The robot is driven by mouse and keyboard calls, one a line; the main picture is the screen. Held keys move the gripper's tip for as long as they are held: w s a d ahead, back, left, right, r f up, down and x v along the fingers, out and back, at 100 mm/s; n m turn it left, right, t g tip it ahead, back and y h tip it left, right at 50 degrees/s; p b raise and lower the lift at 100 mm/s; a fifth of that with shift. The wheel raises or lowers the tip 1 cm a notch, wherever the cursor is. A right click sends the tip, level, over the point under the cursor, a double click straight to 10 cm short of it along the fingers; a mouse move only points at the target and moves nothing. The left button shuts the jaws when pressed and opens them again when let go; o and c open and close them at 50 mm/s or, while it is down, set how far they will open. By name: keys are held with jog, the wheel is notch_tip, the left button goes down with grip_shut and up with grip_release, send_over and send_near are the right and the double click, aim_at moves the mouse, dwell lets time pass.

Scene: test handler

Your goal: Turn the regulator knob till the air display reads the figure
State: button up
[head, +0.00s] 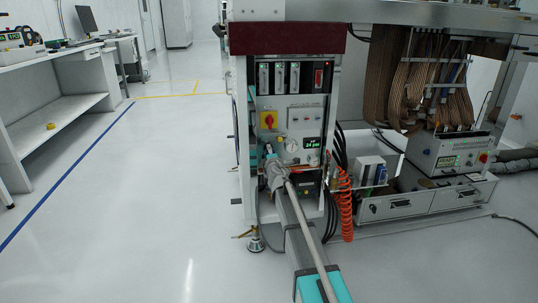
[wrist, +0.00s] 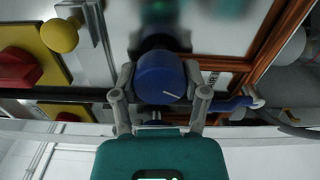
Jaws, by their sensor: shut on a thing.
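The blue regulator knob (wrist: 160,76) with a white pointer line sits between the two fingers of my gripper (wrist: 158,88) in the wrist view. The fingers touch it on both sides and are shut on it. In the head view my gripper (head: 269,160) is at the lower part of the machine's front panel and hides the knob. The air display (head: 312,142) glows green to the right of my gripper; its digits are too small to read surely. A round white gauge (head: 291,145) is beside it.
A red-and-yellow switch (head: 269,121) is on the panel above my gripper. In the wrist view a yellow knob (wrist: 60,36) and a red knob (wrist: 18,68) are left of the fingers, and a blue lever (wrist: 228,105) is close on the right. An orange coiled hose (head: 346,205) hangs at right.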

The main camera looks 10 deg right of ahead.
jog(key=shift+m, duration=1.3)
jog(key=o, duration=1.1)
jog(key=shift+o, duration=0.2)
jog(key=shift+s, duration=0.1)
jog(key=s, duration=0.7)
jog(key=shift+s, duration=0.4)
